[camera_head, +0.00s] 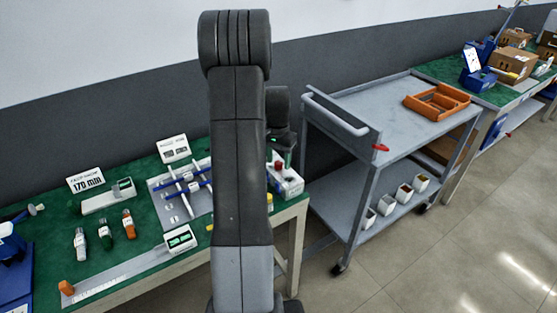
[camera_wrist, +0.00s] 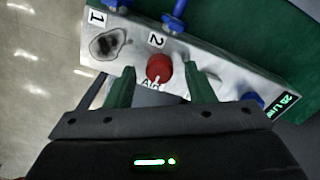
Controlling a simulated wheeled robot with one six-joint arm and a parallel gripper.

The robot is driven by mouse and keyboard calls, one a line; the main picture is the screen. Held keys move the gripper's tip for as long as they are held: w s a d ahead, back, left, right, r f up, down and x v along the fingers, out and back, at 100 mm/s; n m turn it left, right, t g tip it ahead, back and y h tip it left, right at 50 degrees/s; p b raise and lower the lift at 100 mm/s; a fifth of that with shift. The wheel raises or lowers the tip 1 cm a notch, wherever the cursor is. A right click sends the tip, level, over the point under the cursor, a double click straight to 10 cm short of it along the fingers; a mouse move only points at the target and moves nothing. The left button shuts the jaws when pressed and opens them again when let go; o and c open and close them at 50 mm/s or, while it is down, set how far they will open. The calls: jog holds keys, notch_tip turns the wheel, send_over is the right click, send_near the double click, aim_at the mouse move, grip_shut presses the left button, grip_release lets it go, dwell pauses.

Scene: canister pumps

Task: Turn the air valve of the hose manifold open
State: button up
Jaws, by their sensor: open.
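The hose manifold (camera_wrist: 226,78) is a pale block on the green bench; in the head view it (camera_head: 290,184) sits at the bench's right end, partly behind my arm. Its red round air valve knob (camera_wrist: 159,67), with partly covered lettering below it, shows in the wrist view. My gripper (camera_wrist: 161,76) is open, with one green finger on each side of the knob. A gap shows on both sides; I cannot tell how deep the fingers reach. Blue fittings (camera_wrist: 174,21) stand at the ports marked 1 and 2. The valve's turn position is unclear.
In the head view, a grey cart (camera_head: 352,92) with an orange tray (camera_head: 436,101) stands right of the bench. Left of my arm, the green bench (camera_head: 150,235) holds a grey board with blue parts (camera_head: 184,188) and several small canister pumps (camera_head: 104,233).

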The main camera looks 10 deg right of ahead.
aim_at(278, 162)
notch_tip(278, 162, up, 13)
jog(key=shift+r, duration=0.15)
jog(key=shift+w+a, duration=0.1)
dwell(0.3)
notch_tip(278, 162, down, 14)
jog(key=shift+r, duration=0.1)
dwell(0.4)
jog(key=shift+r, duration=0.1)
